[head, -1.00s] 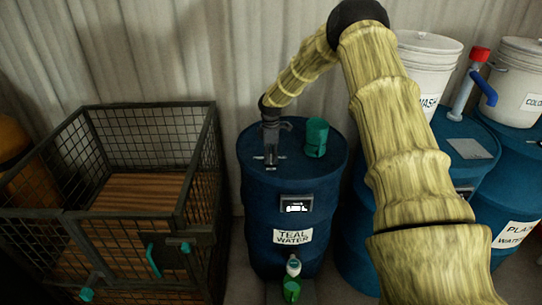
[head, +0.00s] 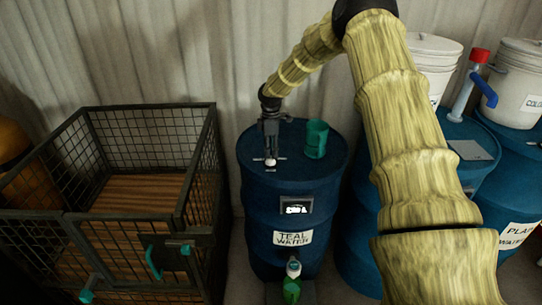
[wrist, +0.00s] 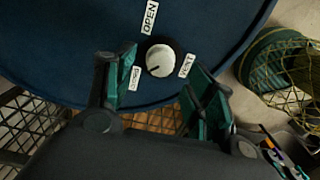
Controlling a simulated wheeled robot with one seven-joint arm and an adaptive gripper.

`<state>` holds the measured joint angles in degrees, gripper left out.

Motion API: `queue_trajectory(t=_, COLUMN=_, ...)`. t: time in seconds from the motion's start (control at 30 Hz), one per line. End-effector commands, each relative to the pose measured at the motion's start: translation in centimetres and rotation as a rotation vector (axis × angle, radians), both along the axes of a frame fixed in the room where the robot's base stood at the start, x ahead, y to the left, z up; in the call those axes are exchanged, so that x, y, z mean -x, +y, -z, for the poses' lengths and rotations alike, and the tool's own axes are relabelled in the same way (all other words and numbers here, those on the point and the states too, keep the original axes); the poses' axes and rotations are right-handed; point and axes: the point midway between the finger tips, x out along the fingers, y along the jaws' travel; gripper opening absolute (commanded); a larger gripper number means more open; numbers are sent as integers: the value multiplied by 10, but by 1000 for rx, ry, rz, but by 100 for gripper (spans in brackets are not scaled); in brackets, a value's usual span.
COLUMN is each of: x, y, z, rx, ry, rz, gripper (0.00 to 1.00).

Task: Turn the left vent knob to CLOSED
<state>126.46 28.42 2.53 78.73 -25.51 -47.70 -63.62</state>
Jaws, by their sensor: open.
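The vent knob (wrist: 160,61) is a white dial on a black base, on top of a blue drum (wrist: 60,40). A dark mark on its face points to the lower left, towards the CLOSED label (wrist: 135,77). The OPEN label (wrist: 149,17) is above the knob and the VENT label (wrist: 187,65) is to its right. My gripper (wrist: 157,66) is open, with a teal-padded finger on either side of the knob and visible gaps. In the head view, my gripper (head: 269,146) points down over the white knob (head: 270,163) on the TEAL WATER drum (head: 260,215).
A teal cup (head: 316,139) stands on the drum, right of my gripper. A wire cage (head: 150,207) is to the left. More blue drums (head: 465,180) with white buckets (head: 433,52) are to the right. A tap (head: 293,270) is at the drum's front.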

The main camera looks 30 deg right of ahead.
Motion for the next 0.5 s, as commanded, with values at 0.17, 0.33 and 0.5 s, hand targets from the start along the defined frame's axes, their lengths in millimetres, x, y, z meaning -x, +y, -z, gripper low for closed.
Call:
queue_trajectory(t=0.17, x=-1, y=0, z=-35, rx=0, ry=-2, rz=0, gripper=55)
queue_trajectory(t=0.33, x=-1, y=0, z=-59, rx=0, ry=-1, rz=0, gripper=55)
queue_trajectory(t=0.5, x=0, y=0, z=-72, rx=-1, ry=0, rz=0, gripper=55)
